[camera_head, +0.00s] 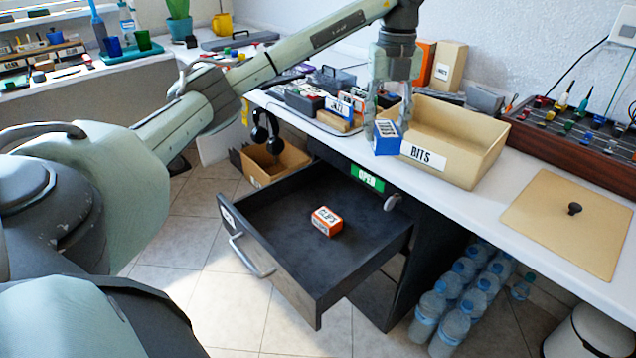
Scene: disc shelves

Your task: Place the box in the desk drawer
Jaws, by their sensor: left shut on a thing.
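The desk drawer (270,265) is pulled open below the white desk top. A small orange and white box labelled CLIPS (326,222) lies on its floor. My left gripper (387,128) points down from above the desk and is shut on a small blue box (387,146) with a white label. The blue box is near the desk's front edge, in front of the left end of a tan bin labelled BITS (470,165). The gripper's fingers partly hide the box. My right gripper is not in view.
A tan lid with a dark knob (560,235) lies on the desk at right, near a dark wooden rack (560,135). A tray of small items (320,115) stands left of the bin. Water bottles (450,320) stand under the desk. Most of the drawer floor is clear.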

